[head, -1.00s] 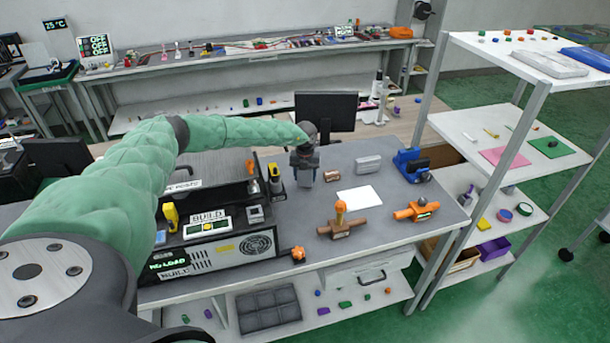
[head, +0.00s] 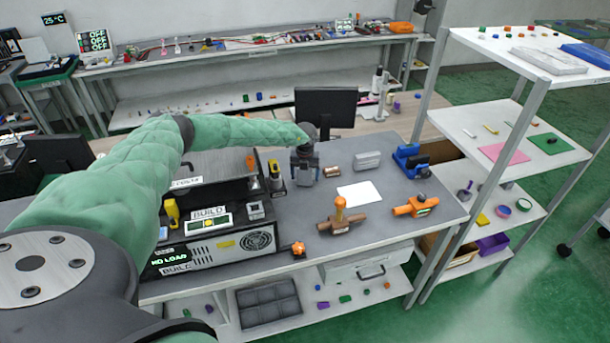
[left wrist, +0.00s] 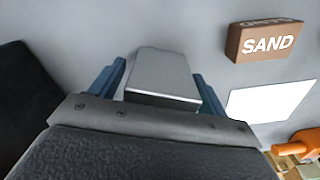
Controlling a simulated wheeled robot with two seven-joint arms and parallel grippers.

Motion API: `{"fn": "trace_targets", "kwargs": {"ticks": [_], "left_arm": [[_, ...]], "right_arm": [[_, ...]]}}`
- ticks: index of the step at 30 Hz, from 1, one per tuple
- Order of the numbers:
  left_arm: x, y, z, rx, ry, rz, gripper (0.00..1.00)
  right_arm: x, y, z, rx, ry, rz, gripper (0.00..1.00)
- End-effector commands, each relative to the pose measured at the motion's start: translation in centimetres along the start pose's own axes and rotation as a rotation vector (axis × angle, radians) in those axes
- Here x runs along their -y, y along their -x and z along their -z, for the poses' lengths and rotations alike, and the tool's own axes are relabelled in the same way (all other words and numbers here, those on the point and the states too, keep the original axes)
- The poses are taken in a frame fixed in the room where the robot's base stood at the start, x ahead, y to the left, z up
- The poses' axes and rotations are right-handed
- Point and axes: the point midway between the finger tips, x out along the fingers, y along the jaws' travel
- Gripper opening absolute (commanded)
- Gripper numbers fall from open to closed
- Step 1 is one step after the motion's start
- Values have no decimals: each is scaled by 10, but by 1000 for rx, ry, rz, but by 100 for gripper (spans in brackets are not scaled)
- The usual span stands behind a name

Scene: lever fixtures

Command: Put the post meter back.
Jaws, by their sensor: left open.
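My left gripper (head: 304,178) is over the grey bench, left of the SAND block. In the left wrist view its two blue fingers (left wrist: 160,82) stand apart on either side of a grey box (left wrist: 162,75). I cannot tell whether they touch it. No label shows on this box, so I cannot tell whether it is the post meter. A yellow and black upright device (head: 275,176) stands just left of the gripper. Another yellow device (head: 172,212) is at the BUILD station (head: 205,250). My right gripper is not in view.
The brown SAND block (head: 332,172) and a white sheet (head: 359,194) lie right of the gripper. A grey block (head: 367,161), a blue device (head: 410,158) and two orange-handled valves (head: 341,218) (head: 416,207) are farther right. A black monitor (head: 326,108) stands behind.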

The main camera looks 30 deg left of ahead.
Motion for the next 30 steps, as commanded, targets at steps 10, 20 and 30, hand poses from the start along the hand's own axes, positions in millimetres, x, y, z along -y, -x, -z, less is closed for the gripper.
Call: {"fn": "trace_targets", "kwargs": {"ticks": [10, 20, 30], "left_arm": [[-1, 36, -1, 2, 0, 2, 76], [0, 98, 0, 1, 0, 2, 76], [0, 122, 0, 0, -1, 1, 76]], "right_arm": [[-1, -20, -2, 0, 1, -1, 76], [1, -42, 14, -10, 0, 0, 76], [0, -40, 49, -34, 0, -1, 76]]}}
